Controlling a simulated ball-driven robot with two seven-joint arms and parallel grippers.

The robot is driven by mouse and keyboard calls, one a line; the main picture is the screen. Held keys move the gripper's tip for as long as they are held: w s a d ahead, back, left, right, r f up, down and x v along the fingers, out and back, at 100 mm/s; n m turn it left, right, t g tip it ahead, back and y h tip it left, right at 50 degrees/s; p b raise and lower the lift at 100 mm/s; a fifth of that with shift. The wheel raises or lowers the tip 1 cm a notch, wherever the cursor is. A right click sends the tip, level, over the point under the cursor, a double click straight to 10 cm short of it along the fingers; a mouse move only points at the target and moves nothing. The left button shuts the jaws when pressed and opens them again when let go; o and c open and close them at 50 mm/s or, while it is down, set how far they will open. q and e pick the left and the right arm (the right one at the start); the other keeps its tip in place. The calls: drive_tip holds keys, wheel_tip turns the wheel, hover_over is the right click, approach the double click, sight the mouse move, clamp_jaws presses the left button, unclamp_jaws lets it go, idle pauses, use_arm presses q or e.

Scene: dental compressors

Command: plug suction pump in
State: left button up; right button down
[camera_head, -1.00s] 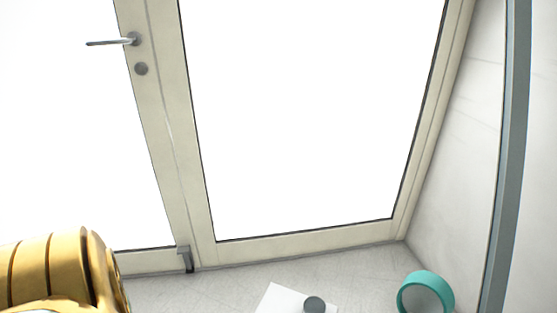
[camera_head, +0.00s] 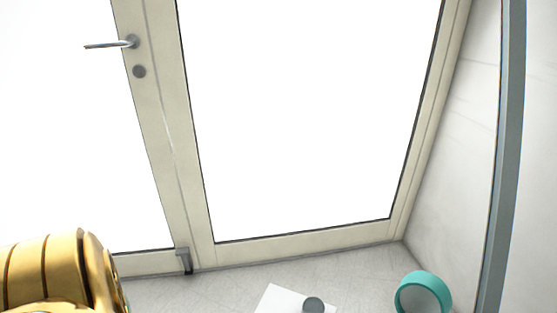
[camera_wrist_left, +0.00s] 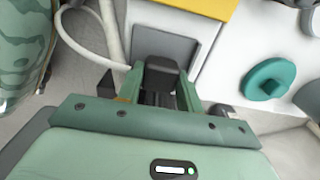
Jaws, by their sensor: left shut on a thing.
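In the left wrist view my left gripper (camera_wrist_left: 160,92) is shut on a dark grey block-like plug (camera_wrist_left: 158,72), held between its two green fingers. The plug is in front of a grey panel (camera_wrist_left: 178,46) on a white unit (camera_wrist_left: 222,62) with a yellow top. I cannot tell whether the plug touches the panel. The suction pump cannot be clearly told from these views. My right gripper is not in view.
A teal round knob (camera_wrist_left: 270,81) is on the white unit, right of the gripper. A green mottled object (camera_wrist_left: 22,40) stands at left. The head view shows a glazed door (camera_head: 310,120), a teal ring (camera_head: 424,290) and a white piece with a grey disc (camera_head: 313,304).

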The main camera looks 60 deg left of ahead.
use_arm(q)
drive_tip(key=shift+p, duration=0.45)
idle(0.7)
drive_tip(key=shift+f+b, duration=0.4)
drive_tip(key=shift+f, duration=0.25)
idle(0.4)
drive_tip(key=o, duration=1)
drive_tip(key=shift+w+a+r, duration=0.1)
